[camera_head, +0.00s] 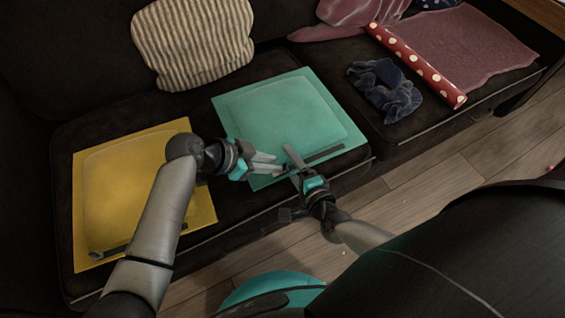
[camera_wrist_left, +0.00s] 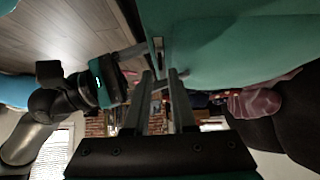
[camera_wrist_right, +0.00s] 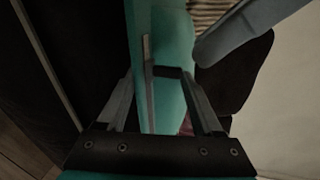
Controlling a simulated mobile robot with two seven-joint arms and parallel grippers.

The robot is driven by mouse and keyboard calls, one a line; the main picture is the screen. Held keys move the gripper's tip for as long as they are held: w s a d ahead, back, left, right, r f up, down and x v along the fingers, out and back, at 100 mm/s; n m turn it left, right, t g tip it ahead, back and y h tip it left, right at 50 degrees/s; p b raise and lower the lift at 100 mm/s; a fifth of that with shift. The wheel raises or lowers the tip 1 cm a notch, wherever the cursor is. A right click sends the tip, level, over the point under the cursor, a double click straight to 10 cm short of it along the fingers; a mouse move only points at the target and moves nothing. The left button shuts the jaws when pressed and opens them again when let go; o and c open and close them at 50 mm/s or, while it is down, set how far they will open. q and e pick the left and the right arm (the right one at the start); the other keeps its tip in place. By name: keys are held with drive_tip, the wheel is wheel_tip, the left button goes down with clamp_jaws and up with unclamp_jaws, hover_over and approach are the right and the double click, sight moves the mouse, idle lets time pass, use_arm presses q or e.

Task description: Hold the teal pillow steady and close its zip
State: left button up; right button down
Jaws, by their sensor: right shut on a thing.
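The teal pillow (camera_head: 275,112) lies flat on the sofa seat, its dark zip strip (camera_head: 325,152) along the front edge. The strip also shows on the teal edge in the right wrist view (camera_wrist_right: 147,80). My right gripper (camera_head: 292,160) is at the left end of this strip, shut on a small dark piece (camera_wrist_right: 174,72) that looks like the zip pull.
A yellow pillow (camera_head: 130,185) lies to the left, under my left arm. A striped cushion (camera_head: 192,40) leans at the back. A dark blue scrunched cloth (camera_head: 385,90), a red dotted roll (camera_head: 415,65) and a pink cloth (camera_head: 465,45) lie to the right. The wooden floor is in front.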

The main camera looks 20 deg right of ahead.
sight(283, 165)
use_arm(q)
drive_tip(key=shift+x, duration=2.4)
clamp_jaws()
drive_tip(key=shift+s, duration=0.1)
